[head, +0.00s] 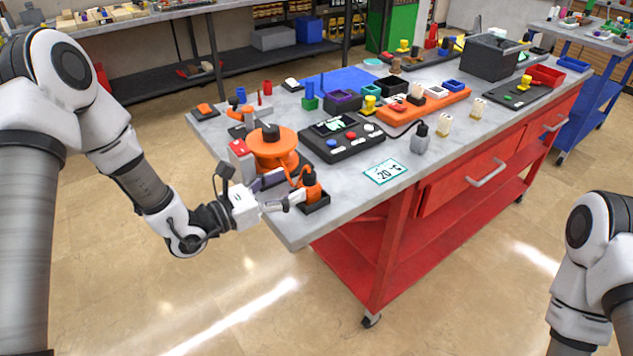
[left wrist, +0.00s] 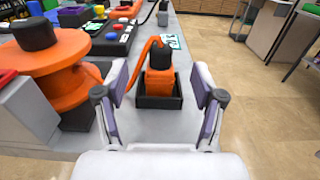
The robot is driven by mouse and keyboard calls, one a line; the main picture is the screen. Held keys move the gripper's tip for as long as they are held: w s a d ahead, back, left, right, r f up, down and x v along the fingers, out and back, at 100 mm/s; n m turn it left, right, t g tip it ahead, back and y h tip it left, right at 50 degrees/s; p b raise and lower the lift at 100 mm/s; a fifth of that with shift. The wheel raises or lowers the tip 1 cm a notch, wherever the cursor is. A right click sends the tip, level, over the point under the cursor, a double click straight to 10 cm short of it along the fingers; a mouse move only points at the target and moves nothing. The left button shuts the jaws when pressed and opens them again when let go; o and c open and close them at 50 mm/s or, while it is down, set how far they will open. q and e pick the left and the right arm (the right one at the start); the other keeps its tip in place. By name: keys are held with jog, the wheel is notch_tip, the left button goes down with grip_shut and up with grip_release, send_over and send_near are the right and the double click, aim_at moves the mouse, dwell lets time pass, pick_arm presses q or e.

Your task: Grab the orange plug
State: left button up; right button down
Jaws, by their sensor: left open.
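The orange plug (head: 310,188) has a black top and an orange cable, and sits upright in a small black tray (head: 318,204) at the near left corner of the workbench. In the left wrist view the plug (left wrist: 159,82) stands in its black holder (left wrist: 160,103), straight ahead. My left gripper (head: 290,190) is open at the plug, and in the left wrist view its fingers (left wrist: 158,100) are spread to either side of the plug's lower part. I cannot tell whether they touch it. My right gripper is out of view; only my right arm shows.
A black button panel (head: 342,137) and a "20" card (head: 384,171) lie behind. The bench's front edge is near the plug.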

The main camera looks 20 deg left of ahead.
aim_at(302, 179)
pick_arm(q)
jog(key=shift+w+d+r, duration=0.1)
jog(key=shift+w+d, duration=0.25)
jog(key=p+x, duration=0.1)
jog(key=x, duration=0.4)
jog(key=shift+w+d, duration=0.1)
jog(key=shift+c, duration=0.4)
jog(key=c, duration=1.2)
